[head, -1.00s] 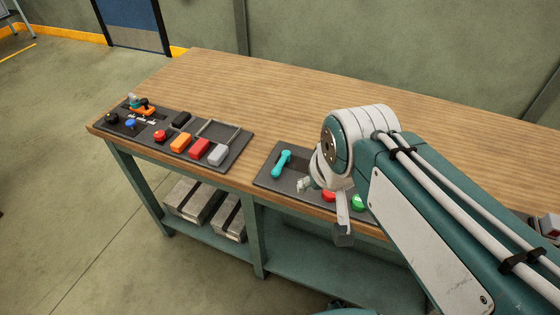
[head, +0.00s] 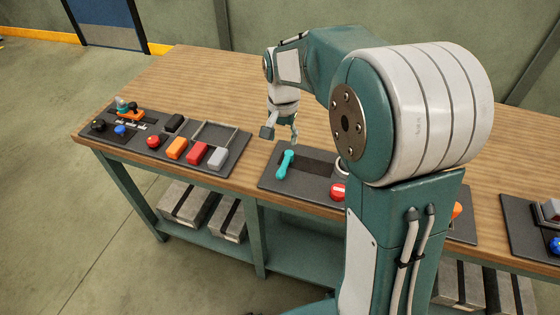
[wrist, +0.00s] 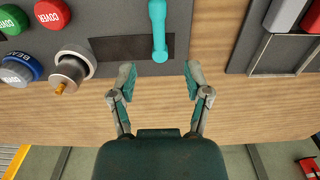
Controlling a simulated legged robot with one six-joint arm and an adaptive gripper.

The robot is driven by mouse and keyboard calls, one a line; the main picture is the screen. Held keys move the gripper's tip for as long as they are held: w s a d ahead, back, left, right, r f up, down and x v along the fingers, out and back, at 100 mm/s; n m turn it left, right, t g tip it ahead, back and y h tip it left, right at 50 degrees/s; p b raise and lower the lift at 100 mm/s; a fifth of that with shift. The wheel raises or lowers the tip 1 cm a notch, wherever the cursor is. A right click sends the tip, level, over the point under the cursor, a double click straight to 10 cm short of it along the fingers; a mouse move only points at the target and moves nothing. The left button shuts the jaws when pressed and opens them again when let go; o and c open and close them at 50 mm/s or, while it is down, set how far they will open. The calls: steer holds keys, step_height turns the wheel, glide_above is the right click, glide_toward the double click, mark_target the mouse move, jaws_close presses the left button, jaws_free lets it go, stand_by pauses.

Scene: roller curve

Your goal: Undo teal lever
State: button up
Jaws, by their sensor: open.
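The teal lever (head: 285,164) stands out of a dark slot in a grey panel (head: 266,181) on the workbench. In the wrist view the lever (wrist: 158,28) points down the picture, its rounded end nearest my gripper. My gripper (wrist: 160,82) is open and empty, its two fingers spread apart. The lever's end lies just beyond the fingertips and about midway between them, with no visible contact. In the head view my gripper (head: 281,132) is above the bench, just behind the lever. The lever's pivot is not clear in either view.
On the lever's panel are a red button (wrist: 52,13), a green button (wrist: 16,18), a blue button (wrist: 22,66) and a metal cylinder (wrist: 73,72). A left panel holds several coloured buttons and a metal handle frame (head: 222,134). Bare wooden bench top (head: 215,85) lies behind.

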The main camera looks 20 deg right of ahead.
mark_target(283, 166)
step_height(283, 166, down, 11)
steer(key=shift+w+d, duration=0.1)
steer(key=shift+d, duration=0.05)
stand_by(0.4)
jaws_close()
